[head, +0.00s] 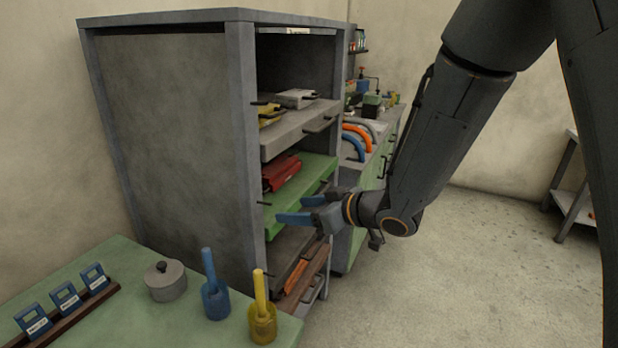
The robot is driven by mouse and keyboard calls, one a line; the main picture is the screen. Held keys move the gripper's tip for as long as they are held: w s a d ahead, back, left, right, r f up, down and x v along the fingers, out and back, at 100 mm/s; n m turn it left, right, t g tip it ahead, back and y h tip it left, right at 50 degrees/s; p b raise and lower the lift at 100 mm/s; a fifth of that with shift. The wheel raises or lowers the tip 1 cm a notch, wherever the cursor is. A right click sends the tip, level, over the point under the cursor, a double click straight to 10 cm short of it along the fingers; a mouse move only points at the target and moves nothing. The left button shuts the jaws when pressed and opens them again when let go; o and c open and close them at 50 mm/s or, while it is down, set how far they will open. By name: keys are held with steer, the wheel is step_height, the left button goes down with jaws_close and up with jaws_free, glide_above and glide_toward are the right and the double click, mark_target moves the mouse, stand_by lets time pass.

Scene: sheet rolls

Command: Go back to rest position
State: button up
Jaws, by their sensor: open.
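My gripper (283,208) is at the end of my dark arm, which comes down from the upper right. Its two blue-tipped fingers point left, spread apart, with nothing seen between them. In the picture it lies in front of the open side of the grey cabinet (175,120), near the green shelf (312,180). I cannot tell how far the fingertips are from the shelf edge.
A red item (281,174) lies on the green shelf. A green table (120,262) at lower left holds a lidded pot (166,282) and blue (215,298) and yellow (263,318) holders. A workbench (378,160) stands behind. The floor (470,270) at right is clear.

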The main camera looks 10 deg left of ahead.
steer(key=w+d+f+m+t+h, duration=0.1)
steer(key=d+m+h, duration=0.25)
steer(key=d, duration=0.65)
steer(key=w+d+f+m+t+h, duration=0.15)
steer(key=d+h, duration=0.25)
steer(key=d, duration=0.6)
steer(key=s+d+f+m+g+h, duration=0.2)
steer(key=s+d+m+g+h, duration=0.15)
steer(key=s+d, duration=0.45)
steer(key=s+d+m+g, duration=0.4)
steer(key=s+d, duration=0.4)
steer(key=s, duration=0.4)
steer(key=shift+f+h, duration=0.3)
steer(key=shift+f, duration=0.15)
